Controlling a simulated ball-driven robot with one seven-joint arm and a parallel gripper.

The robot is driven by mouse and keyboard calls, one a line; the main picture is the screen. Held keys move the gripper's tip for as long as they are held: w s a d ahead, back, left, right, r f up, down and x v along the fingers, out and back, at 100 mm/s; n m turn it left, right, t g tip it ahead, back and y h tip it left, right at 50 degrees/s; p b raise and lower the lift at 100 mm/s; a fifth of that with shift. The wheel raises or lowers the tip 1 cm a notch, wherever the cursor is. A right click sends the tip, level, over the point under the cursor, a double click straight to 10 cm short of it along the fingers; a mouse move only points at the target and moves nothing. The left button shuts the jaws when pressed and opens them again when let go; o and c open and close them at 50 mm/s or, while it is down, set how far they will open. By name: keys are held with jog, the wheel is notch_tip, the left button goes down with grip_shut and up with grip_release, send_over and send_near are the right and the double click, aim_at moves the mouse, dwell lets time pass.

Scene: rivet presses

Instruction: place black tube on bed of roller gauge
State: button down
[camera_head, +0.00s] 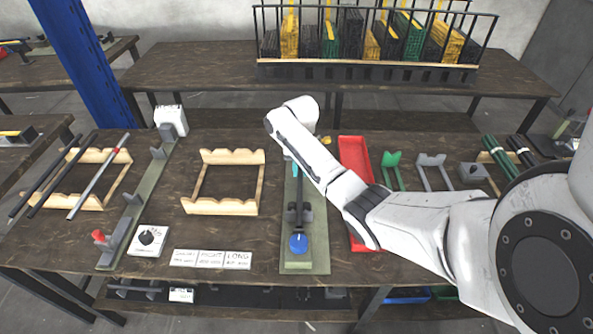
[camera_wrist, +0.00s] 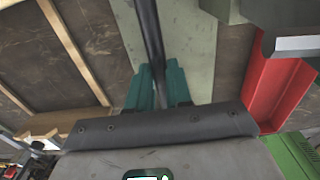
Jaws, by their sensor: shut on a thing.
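My gripper (camera_wrist: 158,88) has teal fingers and is shut on a black tube (camera_wrist: 149,30), which runs away from it in the wrist view. In the head view my forearm hides most of the gripper; a dark length (camera_head: 299,190) shows below it, over the middle fixture. That fixture has a long grey-green base plate (camera_head: 305,262), dark supports and a blue knob (camera_head: 298,243). A second fixture at left has a green base (camera_head: 128,222), grey supports, a white head and a red knob. I cannot tell for sure which is the roller gauge, or whether the tube touches a bed.
An empty wooden rack (camera_head: 232,157) stands left of the middle fixture. Another rack (camera_head: 92,156) at far left holds several tubes. A red tray (camera_head: 352,144) lies right of the fixture, partly behind my arm. A dial box (camera_head: 148,240) and label cards (camera_head: 211,258) lie near the front edge.

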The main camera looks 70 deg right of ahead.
aim_at(300, 171)
jog(key=c, duration=1)
grip_release()
jog(key=shift+c, duration=0.2)
notch_tip(300, 171, up, 12)
jog(key=p, duration=0.1)
